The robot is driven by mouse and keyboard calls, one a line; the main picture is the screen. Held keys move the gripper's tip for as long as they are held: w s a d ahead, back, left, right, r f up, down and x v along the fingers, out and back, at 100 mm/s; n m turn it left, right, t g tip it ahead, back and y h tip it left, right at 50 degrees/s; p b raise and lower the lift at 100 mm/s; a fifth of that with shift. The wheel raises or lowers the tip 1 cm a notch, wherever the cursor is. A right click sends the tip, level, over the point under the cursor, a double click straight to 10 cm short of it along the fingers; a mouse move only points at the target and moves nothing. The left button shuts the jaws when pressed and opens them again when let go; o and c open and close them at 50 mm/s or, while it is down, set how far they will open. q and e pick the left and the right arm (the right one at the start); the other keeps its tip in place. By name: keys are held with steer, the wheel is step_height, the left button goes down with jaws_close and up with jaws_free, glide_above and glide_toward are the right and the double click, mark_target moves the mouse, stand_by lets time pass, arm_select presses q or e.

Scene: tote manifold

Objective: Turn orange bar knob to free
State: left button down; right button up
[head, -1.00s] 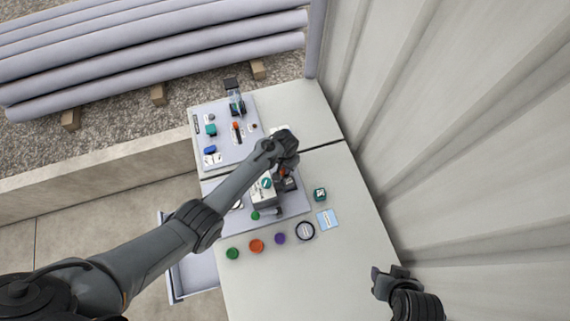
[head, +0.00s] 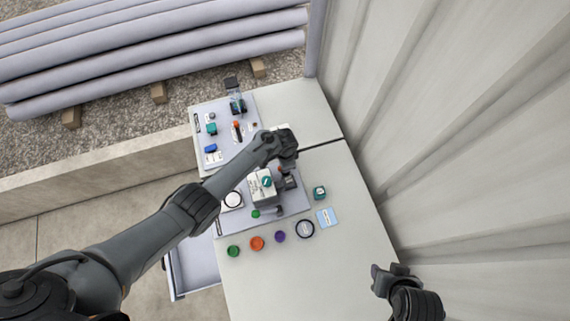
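My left arm reaches in over the near panel (head: 296,204). Its gripper (head: 289,183) points down beside a white box (head: 260,191) with a teal knob (head: 267,182). A small orange part (head: 280,169) shows next to this gripper, partly hidden; I cannot tell whether the fingers touch it or whether they are open. Another orange piece with a dark bar (head: 237,131) stands on the far panel (head: 226,107), apart from the gripper. Which of them is the orange bar knob is too small to tell. My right gripper (head: 389,271) is over the table's right side, away from the panels; its opening is unclear.
Green (head: 233,251), orange (head: 257,243) and purple (head: 280,237) round pieces, a dark ring (head: 306,229), a blue card (head: 327,218) and a teal block (head: 319,193) lie in front and right. An open drawer (head: 194,270) juts out left. A wall (head: 450,130) rises at right.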

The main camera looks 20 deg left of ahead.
stand_by(0.5)
arm_select(q)
steer(key=c, duration=1)
jaws_free()
steer(key=shift+c, duration=0.2)
step_height(320, 180, up, 11)
steer(key=p, duration=0.3)
steer(key=shift+f, duration=0.1)
steer(key=shift+s, duration=0.15)
